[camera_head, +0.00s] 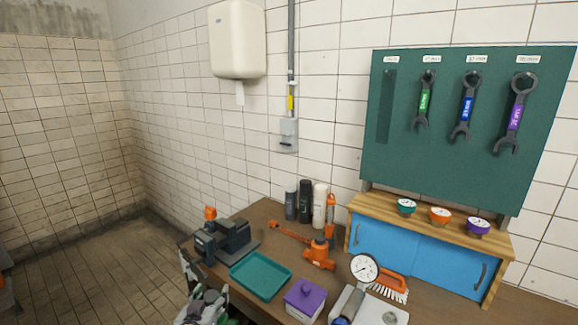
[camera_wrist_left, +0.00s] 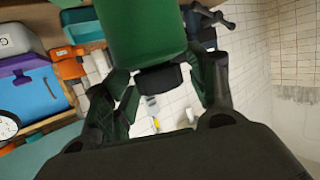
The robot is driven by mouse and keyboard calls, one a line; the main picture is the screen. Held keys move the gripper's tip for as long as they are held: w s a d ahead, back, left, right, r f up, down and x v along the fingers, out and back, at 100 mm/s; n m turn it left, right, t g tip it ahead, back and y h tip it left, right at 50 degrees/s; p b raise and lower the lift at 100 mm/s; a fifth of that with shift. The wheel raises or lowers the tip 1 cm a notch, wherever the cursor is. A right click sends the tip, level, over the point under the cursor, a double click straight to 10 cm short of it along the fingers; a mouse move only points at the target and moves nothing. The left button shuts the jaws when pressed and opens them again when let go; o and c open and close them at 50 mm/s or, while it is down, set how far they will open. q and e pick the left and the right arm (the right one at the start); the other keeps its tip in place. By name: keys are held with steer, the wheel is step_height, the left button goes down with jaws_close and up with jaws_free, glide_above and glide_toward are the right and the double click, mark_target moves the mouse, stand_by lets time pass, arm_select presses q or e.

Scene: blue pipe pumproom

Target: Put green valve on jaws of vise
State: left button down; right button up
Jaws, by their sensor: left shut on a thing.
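The vise (camera_head: 228,240), dark blue-grey, stands at the left end of the workbench, and its jaws are too small to make out. My left gripper (camera_head: 203,305) is at the bottom of the head view, in front of and below the vise, apart from it. In the left wrist view my left gripper (camera_wrist_left: 158,78) is shut on the green valve (camera_wrist_left: 150,35), a large smooth green body between its fingers. The valve's far end is cut off by the frame. In the head view the held valve is mostly hidden.
A teal tray (camera_head: 261,275) lies right of the vise. An orange valve (camera_head: 318,256), a purple box (camera_head: 305,297), a dial gauge (camera_head: 364,268) and a brush (camera_head: 394,285) crowd the bench. Bottles (camera_head: 305,201) stand at the back. Open floor (camera_head: 90,265) lies left of the bench.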

arm_select(q)
steer(key=shift+s+f, duration=0.35)
steer(key=shift+f, duration=0.2)
steer(key=shift+s+f, duration=0.35)
steer(key=shift+f, duration=0.2)
steer(key=shift+s+f, duration=0.3)
steer(key=shift+f, duration=0.15)
steer(key=s+f, duration=0.4)
steer(key=f, duration=0.1)
steer(key=shift+r, duration=0.1)
